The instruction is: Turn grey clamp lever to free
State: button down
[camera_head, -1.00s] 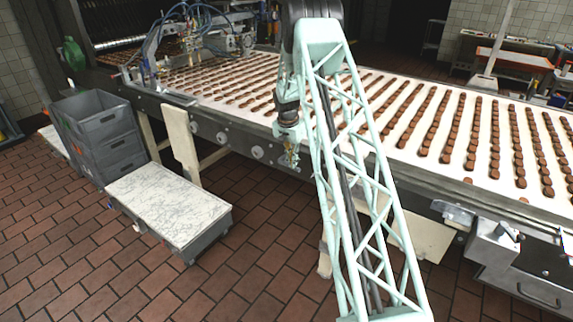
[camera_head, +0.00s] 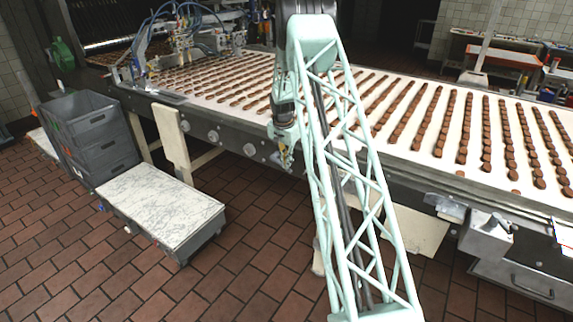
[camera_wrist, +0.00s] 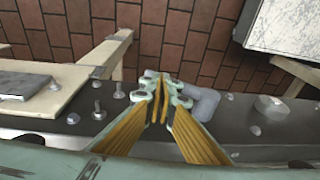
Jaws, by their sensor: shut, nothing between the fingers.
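My gripper (camera_wrist: 163,82) is shut and empty, with its fingertips together beside the machine's dark side rail. In the wrist view a smooth grey bent lever (camera_wrist: 203,102) shows just right of the fingers, partly hidden behind them. It appears to be the clamp lever. I cannot tell whether the fingers touch it. In the head view my gripper (camera_head: 286,160) hangs at the near side of the conveyor, and the lever cannot be made out clearly there.
The conveyor (camera_head: 437,171) carries rows of chocolate-coloured pieces. Bolts (camera_wrist: 99,112) and a large hex head (camera_wrist: 271,107) stand on the rail. A marble-topped cart (camera_head: 160,198) and stacked grey crates (camera_head: 105,150) stand at left. The tiled floor (camera_head: 225,262) is open in front.

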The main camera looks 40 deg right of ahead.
jog(key=shift+r, duration=0.15)
jog(key=s+p+v, duration=0.1)
jog(key=s+v, duration=0.1)
jog(key=v, duration=1.1)
jog(key=shift+d+r, duration=0.25)
jog(key=shift+r, duration=0.1)
dwell(0.5)
